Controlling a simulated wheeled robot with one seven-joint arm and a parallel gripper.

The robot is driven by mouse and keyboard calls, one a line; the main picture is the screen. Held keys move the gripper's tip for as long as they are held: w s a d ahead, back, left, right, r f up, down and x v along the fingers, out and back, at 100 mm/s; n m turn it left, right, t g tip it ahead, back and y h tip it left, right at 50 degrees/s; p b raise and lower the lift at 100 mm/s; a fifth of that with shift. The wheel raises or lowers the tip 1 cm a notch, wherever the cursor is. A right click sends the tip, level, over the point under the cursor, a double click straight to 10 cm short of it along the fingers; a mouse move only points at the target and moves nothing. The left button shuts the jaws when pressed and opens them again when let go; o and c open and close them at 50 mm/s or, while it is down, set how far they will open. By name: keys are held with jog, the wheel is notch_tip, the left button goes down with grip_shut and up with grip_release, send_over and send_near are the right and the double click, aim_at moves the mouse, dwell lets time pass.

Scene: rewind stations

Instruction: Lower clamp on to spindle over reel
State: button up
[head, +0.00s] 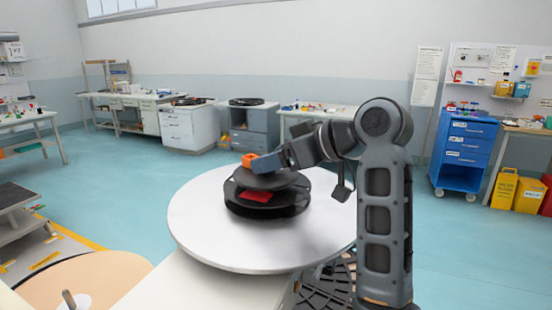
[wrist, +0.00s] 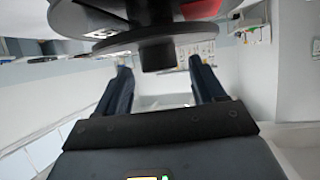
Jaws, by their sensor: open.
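The black reel (head: 265,207) lies flat on the round white table, with a red patch on it. The clamp, a dark disc (head: 268,181), is above the reel; whether it rests on it I cannot tell. In the wrist view, the clamp's dark round hub (wrist: 155,54) shows at the top, in line with the space between the fingertips. My gripper (head: 266,163) is at the clamp's top, its blue fingers spread. In the wrist view my gripper (wrist: 158,66) is open, with no finger clearly touching the hub. An orange piece (head: 249,160) shows beside the fingertips. The spindle is hidden.
The round white table (head: 195,225) has bare surface around the reel. A tan disc with a short peg (head: 70,299) is at the lower left. A blue drawer cart (head: 468,150) and yellow bins (head: 515,190) stand at the right. Benches line the back wall.

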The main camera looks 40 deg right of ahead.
jog(key=p+v, duration=0.1)
jog(key=v, duration=1.1)
dwell(0.4)
